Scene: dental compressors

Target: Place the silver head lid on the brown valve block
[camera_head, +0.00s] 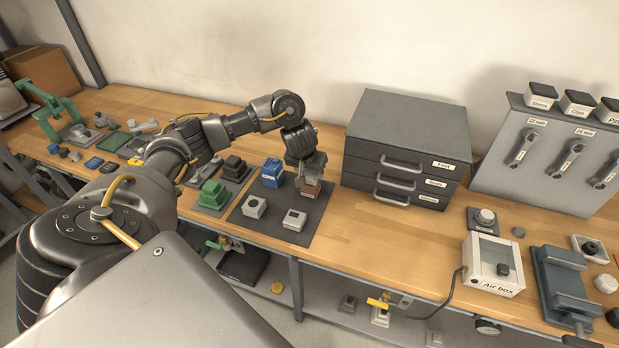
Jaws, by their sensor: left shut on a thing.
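The brown valve block (311,188) is at the back right of a dark mat, directly under my left gripper (310,175). My left gripper points down and is shut on a small grey piece, which looks like the silver head lid. The fingers hide most of that piece, and I cannot tell whether it touches the brown block. Two silver square blocks, one (254,206) at the left and one (294,220) at the front, sit on the mat. My right gripper is not in view.
A blue block (272,172) stands on the mat (262,228) left of the brown block. A green block (214,194) and a black one (234,167) stand further left. A grey drawer cabinet (405,150) stands close at the right. Bare wood lies right of the mat.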

